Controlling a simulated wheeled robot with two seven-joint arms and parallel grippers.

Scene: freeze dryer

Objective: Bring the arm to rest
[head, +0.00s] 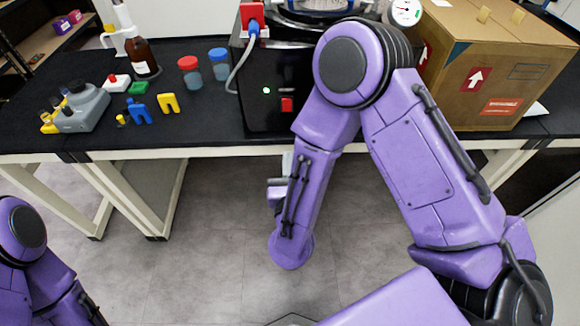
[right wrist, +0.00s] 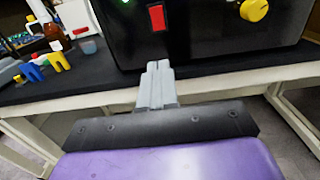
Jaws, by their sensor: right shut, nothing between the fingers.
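My right arm reaches up over the front of the table and folds back down, with its purple forearm hanging in front of the table edge. My right gripper (right wrist: 158,72) shows in the right wrist view with its two grey fingers together and nothing between them. It points toward the black freeze dryer (right wrist: 205,30), apart from it as far as I can tell. In the head view the gripper (head: 287,162) is mostly hidden behind my forearm. My left arm shows only partly at the lower left, and its gripper is out of view.
The black freeze dryer (head: 262,112) stands on the black table (head: 205,135), with a cardboard box (head: 490,75) to its right. Red-capped (head: 190,72) and blue-capped (head: 219,64) jars, a brown bottle (head: 142,58) and small coloured items stand left. Floor in front is clear.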

